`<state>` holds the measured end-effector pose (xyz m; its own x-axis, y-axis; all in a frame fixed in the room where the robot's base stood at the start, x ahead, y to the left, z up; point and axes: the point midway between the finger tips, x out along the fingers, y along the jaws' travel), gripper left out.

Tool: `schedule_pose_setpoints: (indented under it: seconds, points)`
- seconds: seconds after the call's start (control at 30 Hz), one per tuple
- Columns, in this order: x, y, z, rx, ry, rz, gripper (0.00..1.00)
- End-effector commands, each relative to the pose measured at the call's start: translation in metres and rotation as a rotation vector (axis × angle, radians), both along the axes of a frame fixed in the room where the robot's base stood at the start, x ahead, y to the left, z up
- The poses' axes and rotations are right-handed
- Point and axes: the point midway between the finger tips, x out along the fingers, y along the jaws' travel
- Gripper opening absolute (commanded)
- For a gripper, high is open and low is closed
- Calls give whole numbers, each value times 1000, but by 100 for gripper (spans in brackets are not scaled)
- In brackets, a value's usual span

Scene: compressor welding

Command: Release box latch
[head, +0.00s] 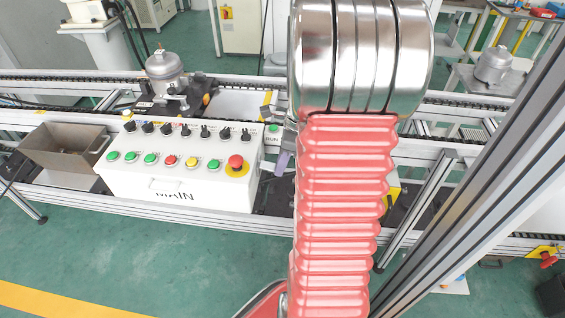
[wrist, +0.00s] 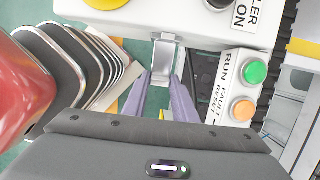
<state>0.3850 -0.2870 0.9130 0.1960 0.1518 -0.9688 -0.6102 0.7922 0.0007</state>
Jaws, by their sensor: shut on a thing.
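The white control box (head: 175,182) stands on the conveyor frame in the head view, with rows of knobs and coloured buttons on top. In the wrist view its white side (wrist: 150,14) is at the top edge. A silver metal latch (wrist: 164,52) is on that side. My gripper (wrist: 165,80) has its two purple fingers on either side of the latch's lower part and is shut on it. In the head view only a bit of my gripper (head: 283,162) shows at the box's right end; my arm hides the rest, and the latch cannot be made out there.
A small panel (wrist: 240,85) with a green and an orange button stands close to the right of my fingers. A brown open bin (head: 65,150) is left of the box. A metal compressor (head: 165,68) sits on the conveyor behind it. An aluminium post (head: 480,165) rises at the right.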

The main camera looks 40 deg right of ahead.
Motion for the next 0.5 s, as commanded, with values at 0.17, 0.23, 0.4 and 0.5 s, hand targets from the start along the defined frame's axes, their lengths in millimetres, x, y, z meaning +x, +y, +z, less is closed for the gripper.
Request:
schedule_pose_setpoints:
  seconds: [0.17, 0.23, 0.4, 0.5]
  points:
    - [3, -2, 3, -9, -6, -3, 3]
    - [3, -2, 3, -9, -6, -3, 3]
    - [3, -2, 2, -9, -6, -3, 27]
    - [3, -2, 2, -8, -4, -1, 34]
